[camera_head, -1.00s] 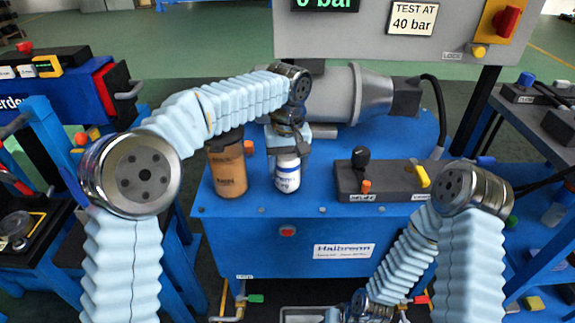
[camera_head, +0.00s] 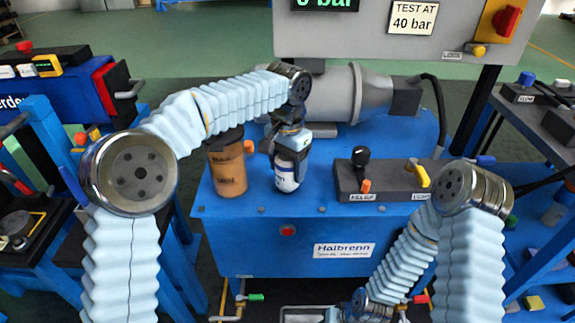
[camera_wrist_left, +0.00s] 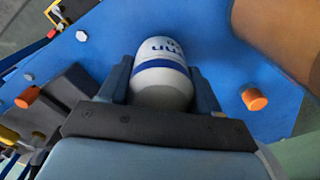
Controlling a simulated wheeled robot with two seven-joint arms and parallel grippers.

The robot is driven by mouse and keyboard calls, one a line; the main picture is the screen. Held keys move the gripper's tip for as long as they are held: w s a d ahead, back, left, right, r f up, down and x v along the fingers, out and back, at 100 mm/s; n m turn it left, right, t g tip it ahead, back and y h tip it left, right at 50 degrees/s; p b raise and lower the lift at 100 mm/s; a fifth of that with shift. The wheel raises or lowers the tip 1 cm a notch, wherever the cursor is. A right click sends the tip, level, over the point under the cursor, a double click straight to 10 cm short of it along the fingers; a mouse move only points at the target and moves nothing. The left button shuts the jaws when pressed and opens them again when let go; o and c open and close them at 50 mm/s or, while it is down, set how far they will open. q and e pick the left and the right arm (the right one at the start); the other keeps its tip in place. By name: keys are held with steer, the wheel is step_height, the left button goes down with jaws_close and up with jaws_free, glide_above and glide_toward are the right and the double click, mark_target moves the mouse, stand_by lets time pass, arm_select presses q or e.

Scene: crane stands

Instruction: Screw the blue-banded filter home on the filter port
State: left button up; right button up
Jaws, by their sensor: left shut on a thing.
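The blue-banded filter (camera_head: 287,176) is a white canister with blue print and a blue band. It stands roughly upright at the front middle of the blue bench. My left gripper (camera_head: 292,150) is shut on it from above and behind, with one dark finger along its right side. In the left wrist view the filter (camera_wrist_left: 162,80) sits between both fingers. The filter port is hidden behind the gripper and filter; I cannot tell how the two meet.
A brown filter (camera_head: 228,170) stands just left of the blue-banded one. A dark valve block (camera_head: 385,182) with a black knob, orange cap and yellow lever is to the right. A grey motor (camera_head: 340,92) lies behind.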

arm_select(q)
steer(key=shift+m, duration=0.6)
steer(key=m, duration=0.4)
steer(key=shift+m, duration=0.3)
steer(key=shift+m, duration=0.3)
steer(key=m, duration=0.5)
steer(key=o, duration=1.3)
steer(key=shift+c, duration=0.8)
